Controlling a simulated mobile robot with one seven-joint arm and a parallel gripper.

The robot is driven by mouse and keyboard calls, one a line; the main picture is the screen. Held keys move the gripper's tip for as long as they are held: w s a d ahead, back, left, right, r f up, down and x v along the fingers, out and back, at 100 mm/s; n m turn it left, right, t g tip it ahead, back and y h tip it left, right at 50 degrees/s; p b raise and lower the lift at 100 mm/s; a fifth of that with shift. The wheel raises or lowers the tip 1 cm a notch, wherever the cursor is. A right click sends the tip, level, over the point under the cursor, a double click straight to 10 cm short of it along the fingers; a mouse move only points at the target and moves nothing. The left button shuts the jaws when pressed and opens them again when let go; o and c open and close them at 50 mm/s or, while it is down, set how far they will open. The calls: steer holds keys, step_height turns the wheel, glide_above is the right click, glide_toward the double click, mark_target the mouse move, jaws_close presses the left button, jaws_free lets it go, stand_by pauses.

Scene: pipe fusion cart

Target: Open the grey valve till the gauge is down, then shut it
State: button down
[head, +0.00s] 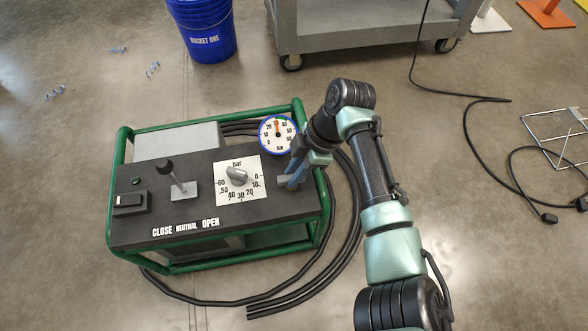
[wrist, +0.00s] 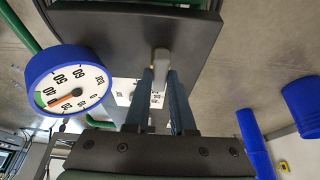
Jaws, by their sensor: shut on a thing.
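The grey valve (wrist: 160,62) shows in the wrist view as a small grey handle at the tips of my gripper's blue-grey fingers. My gripper (wrist: 160,88) is shut on it, one finger on either side. The gauge (head: 277,134) has a blue rim and white face at the panel's back right. Its orange needle points up, near the middle of the scale, about 30 bar. The gauge (wrist: 70,85) also shows left of my fingers in the wrist view.
The panel (head: 140,225) sits in a green tube frame. It carries a grey knob (head: 237,175) on a bar scale and a black-topped lever (head: 178,180). Black hoses (head: 345,210) curve round the right side. A blue bucket (head: 207,30) and grey cart (head: 375,35) stand behind.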

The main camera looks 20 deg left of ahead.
steer(key=shift+r, duration=0.1)
steer(key=m+p, duration=0.2)
steer(key=p, duration=0.1)
steer(key=t+p, duration=0.1)
steer(key=shift+s+r+m+y+p, duration=0.2)
steer(key=shift+r+m+y+p, duration=0.1)
steer(key=shift+m, duration=0.1)
steer(key=m+t+p, duration=0.1)
steer(key=m+p, duration=0.1)
steer(key=p, duration=0.1)
steer(key=m+t+p, duration=0.1)
steer(key=m+p, duration=0.2)
steer(key=p, duration=0.1)
steer(key=shift+s+f, duration=0.15)
steer(key=shift+s, duration=0.05)
steer(key=m+t+p, duration=0.1)
steer(key=m+p, duration=0.3)
steer(key=shift+s+a+f+m+t, duration=0.1)
steer(key=shift+m+t, duration=0.3)
steer(key=shift+f+m+t+h+p, duration=0.1)
steer(key=shift+m+t+h+p, duration=0.25)
steer(key=shift+m+p, duration=0.45)
steer(key=shift+f+m+t+h+p, duration=0.1)
steer(key=shift+m+t+h+p, duration=0.25)
steer(key=shift+m, duration=0.75)
